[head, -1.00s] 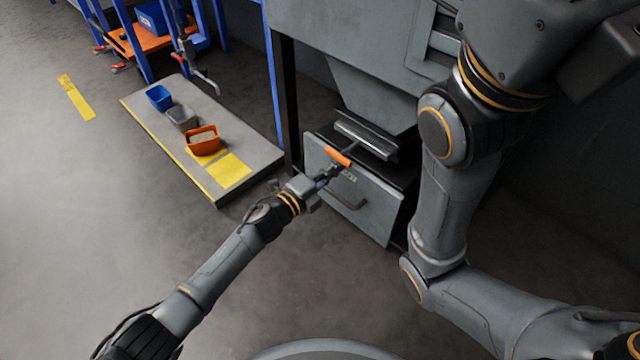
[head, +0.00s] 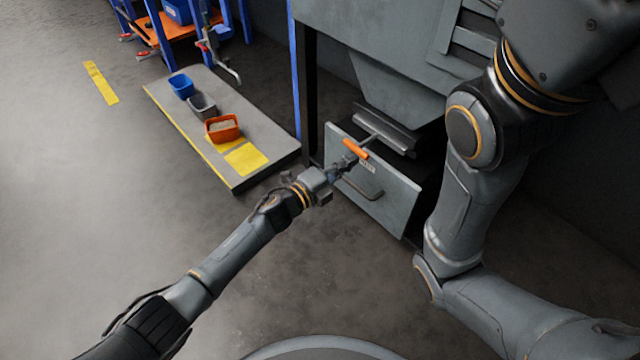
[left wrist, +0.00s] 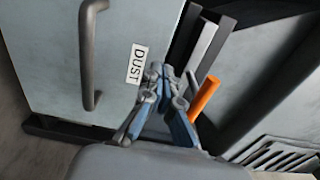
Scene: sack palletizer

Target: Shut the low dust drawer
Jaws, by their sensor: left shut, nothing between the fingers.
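The low dust drawer (head: 393,203) is under the grey hopper in the head view. It has a flat grey front, a bar handle (head: 362,190) and a DUST label, which reads clearly in the left wrist view (left wrist: 137,64). The front stands out from the machine, with a dark space behind its top edge. My left gripper (head: 348,164) is shut and empty, close to the top part of the drawer front. In the left wrist view its fingers (left wrist: 168,78) are beside the label near the front's edge; contact cannot be told. My right gripper is out of view.
An orange grip (head: 355,149) on a rod sticks out above the drawer, very close to my left fingertips. A low platform (head: 262,148) with blue, grey and orange bins stands to the left. The floor in front of the drawer is clear.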

